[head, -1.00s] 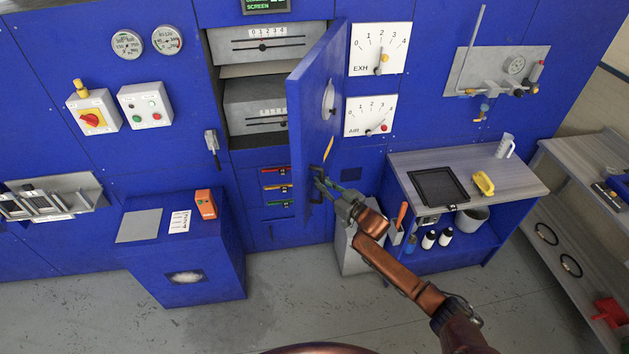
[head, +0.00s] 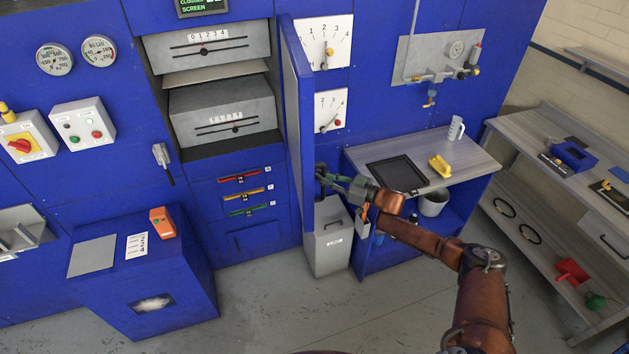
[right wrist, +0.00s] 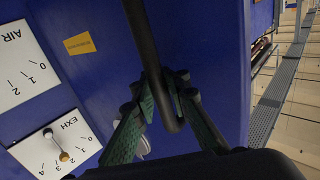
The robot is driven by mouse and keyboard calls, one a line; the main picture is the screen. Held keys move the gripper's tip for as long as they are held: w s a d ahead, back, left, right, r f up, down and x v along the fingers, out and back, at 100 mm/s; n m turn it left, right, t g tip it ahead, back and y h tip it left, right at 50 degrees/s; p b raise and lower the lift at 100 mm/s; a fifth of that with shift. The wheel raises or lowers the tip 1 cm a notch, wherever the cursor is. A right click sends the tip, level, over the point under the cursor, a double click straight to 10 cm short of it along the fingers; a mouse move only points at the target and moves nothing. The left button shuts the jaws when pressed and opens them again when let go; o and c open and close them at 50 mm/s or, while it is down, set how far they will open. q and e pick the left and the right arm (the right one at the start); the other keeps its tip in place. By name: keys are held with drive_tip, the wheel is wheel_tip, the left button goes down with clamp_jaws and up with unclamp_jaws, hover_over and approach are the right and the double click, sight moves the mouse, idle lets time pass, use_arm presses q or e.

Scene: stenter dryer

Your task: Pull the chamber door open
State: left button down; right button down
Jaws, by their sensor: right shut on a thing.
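The blue chamber door (head: 298,110) stands swung out from the chamber, seen almost edge-on in the head view. Its outer face (right wrist: 205,50) fills the middle of the right wrist view. My right gripper (head: 322,180) is at the door's lower free end. In the right wrist view, its green fingers (right wrist: 168,100) are shut on the dark door handle (right wrist: 143,40), near the handle's bent end. The open chamber shows two grey units (head: 222,108) with slider scales. My left gripper is not in view.
Right of the door are the EXH dial (head: 324,42) and AIR dial (head: 331,110). A grey bin (head: 328,245) stands below the door's end, beside a workbench (head: 455,160). A blue pedestal (head: 170,290) stands at left. The floor between is clear.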

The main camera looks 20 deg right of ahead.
drive_tip(key=shift+s+f, duration=0.15)
drive_tip(key=shift+f, duration=0.1)
drive_tip(key=c, duration=2.4)
unclamp_jaws()
drive_tip(key=o, duration=0.4)
drive_tip(key=shift+s+d+r, duration=0.1)
drive_tip(key=shift+s+r, duration=0.05)
drive_tip(key=shift+r, duration=0.05)
drive_tip(key=shift+o, duration=0.2)
drive_tip(key=v, duration=1.1)
drive_tip(key=shift+s+d, duration=0.25)
drive_tip(key=shift+f, duration=0.15)
